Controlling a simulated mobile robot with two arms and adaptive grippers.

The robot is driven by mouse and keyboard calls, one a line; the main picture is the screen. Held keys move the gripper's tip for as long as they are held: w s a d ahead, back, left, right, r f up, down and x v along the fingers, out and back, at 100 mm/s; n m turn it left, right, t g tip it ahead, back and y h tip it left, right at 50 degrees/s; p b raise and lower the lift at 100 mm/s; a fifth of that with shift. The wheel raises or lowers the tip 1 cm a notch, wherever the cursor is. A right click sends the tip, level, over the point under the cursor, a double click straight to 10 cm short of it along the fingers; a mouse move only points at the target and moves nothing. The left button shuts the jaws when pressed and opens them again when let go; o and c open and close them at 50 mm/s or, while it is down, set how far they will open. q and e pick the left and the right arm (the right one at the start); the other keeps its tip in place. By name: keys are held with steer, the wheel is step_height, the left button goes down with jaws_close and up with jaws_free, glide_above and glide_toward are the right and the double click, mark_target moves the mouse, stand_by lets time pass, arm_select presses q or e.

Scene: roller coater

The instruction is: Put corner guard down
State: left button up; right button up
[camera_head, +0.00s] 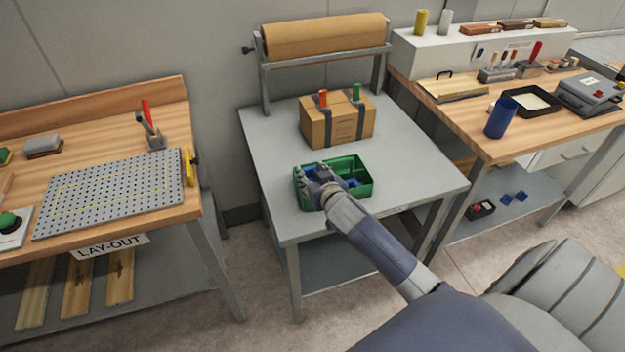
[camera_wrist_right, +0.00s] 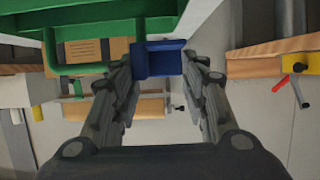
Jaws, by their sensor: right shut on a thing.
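My right gripper (camera_head: 312,176) is over the left end of the green bin (camera_head: 360,190) on the grey table. In the right wrist view the right gripper (camera_wrist_right: 161,76) is shut on a blue corner guard (camera_wrist_right: 158,60), held between its fingertips. The bin also shows there, with its green wall (camera_wrist_right: 48,50) close by. More blue (camera_head: 348,183) shows inside the bin in the head view, partly hidden by the gripper. Whether the held guard touches the bin cannot be told. My left gripper is not in view.
A strapped cardboard box (camera_head: 338,125) with a red and a green piece on top stands behind the bin. A brown paper roll (camera_head: 325,36) is mounted at the back. The grey table (camera_head: 420,183) is clear right of the bin. Wooden benches flank it.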

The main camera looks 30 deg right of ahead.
step_height(320, 180, down, 2)
steer(key=shift+f, duration=0.2)
steer(key=shift+f, duration=0.1)
steer(key=shift+f+b, duration=0.3)
steer(key=shift+f, duration=0.25)
steer(key=o, duration=0.8)
